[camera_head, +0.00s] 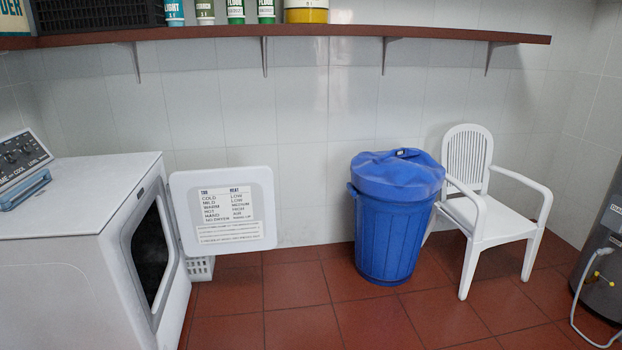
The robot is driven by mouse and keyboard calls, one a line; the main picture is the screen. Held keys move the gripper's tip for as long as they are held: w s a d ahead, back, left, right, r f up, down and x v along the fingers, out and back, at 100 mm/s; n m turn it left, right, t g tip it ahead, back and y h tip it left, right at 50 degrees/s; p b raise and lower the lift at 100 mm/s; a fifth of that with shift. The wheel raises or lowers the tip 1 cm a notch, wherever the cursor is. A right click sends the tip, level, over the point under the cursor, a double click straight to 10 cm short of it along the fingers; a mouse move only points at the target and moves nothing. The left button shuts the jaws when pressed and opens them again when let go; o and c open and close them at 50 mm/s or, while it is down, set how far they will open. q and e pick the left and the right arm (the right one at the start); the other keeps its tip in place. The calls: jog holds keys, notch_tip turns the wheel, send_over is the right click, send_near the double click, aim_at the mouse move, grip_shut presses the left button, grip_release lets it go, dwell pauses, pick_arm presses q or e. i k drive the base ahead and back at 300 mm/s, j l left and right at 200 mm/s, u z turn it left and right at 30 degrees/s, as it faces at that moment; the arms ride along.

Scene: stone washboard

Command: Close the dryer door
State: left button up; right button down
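A printed label of settings is on the door's visible face. Neither of my grippers shows in the head view, so their state is hidden.
A blue lidded bin (390,220) stands right of the door. A white plastic chair (490,205) is beside it. A dark grey cylinder (603,260) with a hose is at the right edge. A shelf (300,27) with containers runs above. Red tiled floor (290,315) in front is clear.

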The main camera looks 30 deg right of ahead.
aim_at(228, 210)
jog(key=l, duration=0.6)
jog(key=i+l, duration=0.15)
jog(key=l, duration=1.1)
jog(key=i+l, duration=1.25)
jog(key=i, duration=0.15)
